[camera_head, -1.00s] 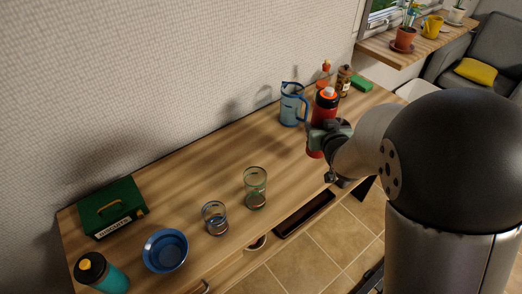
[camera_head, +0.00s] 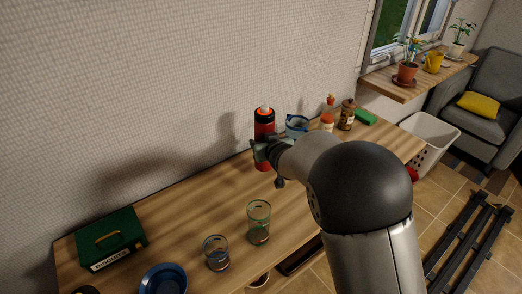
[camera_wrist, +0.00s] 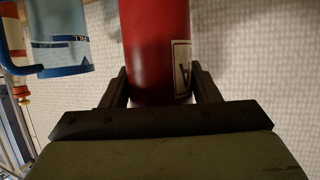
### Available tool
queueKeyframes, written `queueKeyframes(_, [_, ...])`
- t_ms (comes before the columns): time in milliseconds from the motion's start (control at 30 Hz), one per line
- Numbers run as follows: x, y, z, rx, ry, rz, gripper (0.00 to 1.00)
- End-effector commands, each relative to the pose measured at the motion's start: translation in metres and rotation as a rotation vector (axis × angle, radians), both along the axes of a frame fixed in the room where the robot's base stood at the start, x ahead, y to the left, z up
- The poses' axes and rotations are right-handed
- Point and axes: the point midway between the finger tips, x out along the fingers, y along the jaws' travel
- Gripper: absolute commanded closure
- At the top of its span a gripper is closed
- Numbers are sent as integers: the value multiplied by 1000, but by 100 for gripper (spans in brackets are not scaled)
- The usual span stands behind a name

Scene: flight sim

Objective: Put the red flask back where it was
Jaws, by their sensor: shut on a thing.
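The red flask (camera_head: 264,130), with a dark shoulder and an orange-red cap, is upright in front of the wall, left of the blue jug (camera_head: 297,125). My gripper (camera_head: 261,152) is shut on its lower body. In the wrist view the red flask (camera_wrist: 155,45) stands between the two fingers, with part of a white label showing on its right side. The blue jug (camera_wrist: 60,45) shows at the left there, apart from the flask.
The wooden table (camera_head: 190,205) has free room left of the flask. A glass (camera_head: 259,222), another glass (camera_head: 216,252), a blue bowl (camera_head: 163,280) and a green box (camera_head: 106,238) stand nearer. Bottles (camera_head: 346,114) and a green block (camera_head: 365,117) stand right of the jug.

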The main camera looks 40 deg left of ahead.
Motion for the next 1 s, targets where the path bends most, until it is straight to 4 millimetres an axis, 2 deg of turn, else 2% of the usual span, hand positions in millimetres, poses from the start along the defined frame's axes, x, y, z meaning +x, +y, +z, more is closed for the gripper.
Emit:
queueKeyframes(100, [4, 11, -10, 3, -3, 1, 87])
queueKeyframes(333, [6, 20, -24, 2, -2, 1, 87])
queueKeyframes(533, [6, 19, -51, 1, -2, 2, 87])
queueKeyframes(900, [7, 18, -56, 4, -3, 0, 87])
queueKeyframes(933, [6, 18, -56, 2, -1, 0, 36])
queueKeyframes(1000, [6, 18, -55, 2, -1, 0, 23])
